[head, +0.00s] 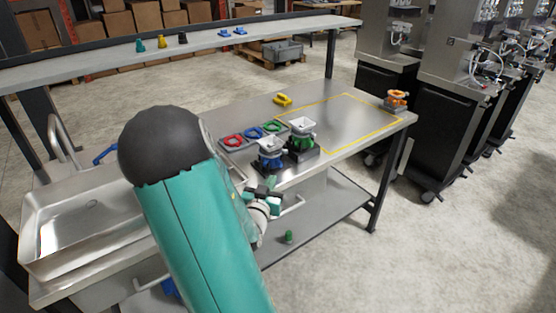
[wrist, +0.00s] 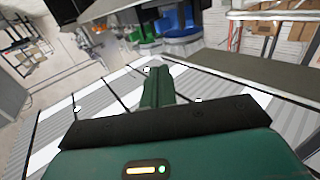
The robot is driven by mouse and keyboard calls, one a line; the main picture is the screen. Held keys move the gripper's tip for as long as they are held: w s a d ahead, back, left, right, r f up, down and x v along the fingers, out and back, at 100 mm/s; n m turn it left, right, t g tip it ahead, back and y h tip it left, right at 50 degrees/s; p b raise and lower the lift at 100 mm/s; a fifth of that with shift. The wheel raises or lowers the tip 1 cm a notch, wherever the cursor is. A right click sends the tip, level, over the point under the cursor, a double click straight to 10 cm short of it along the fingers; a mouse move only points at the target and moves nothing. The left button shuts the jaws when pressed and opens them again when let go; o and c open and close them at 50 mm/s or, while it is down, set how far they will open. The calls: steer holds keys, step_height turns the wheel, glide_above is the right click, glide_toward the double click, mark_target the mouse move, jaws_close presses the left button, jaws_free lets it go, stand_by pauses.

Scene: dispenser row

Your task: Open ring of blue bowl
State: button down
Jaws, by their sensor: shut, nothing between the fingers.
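A pale bowl with a blue ring (head: 270,156) stands on a dark base near the front edge of the steel table (head: 340,125). My gripper (head: 262,194) is in front of and below it in the head view, partly hidden by my arm. In the wrist view my gripper (wrist: 157,72) has its green fingers together, with nothing between them. A blue part (wrist: 180,30) shows just beyond the fingertips, apparently of the blue bowl; its details are too small to tell. I cannot tell whether the fingers touch it.
A similar bowl with green parts (head: 302,134) stands close to its right. Behind lie a red ring (head: 233,141), a blue ring (head: 253,132) and a green ring. A sink (head: 85,220) is at left. The yellow-outlined area at right is mostly clear.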

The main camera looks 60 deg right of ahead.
mark_target(287, 153)
steer(key=d, duration=0.4)
steer(key=w+d, duration=0.1)
steer(key=d, duration=0.3)
steer(key=w+d, duration=0.1)
steer(key=d, duration=0.3)
steer(key=shift+w+d, duration=0.1)
steer(key=shift+d, duration=0.2)
steer(key=shift+s+d+n+t, duration=0.25)
steer(key=shift+d+n+t, duration=0.35)
steer(key=shift+t, duration=0.5)
steer(key=shift+d+y, duration=0.25)
steer(key=shift+y, duration=0.05)
steer(key=shift+a, duration=0.1)
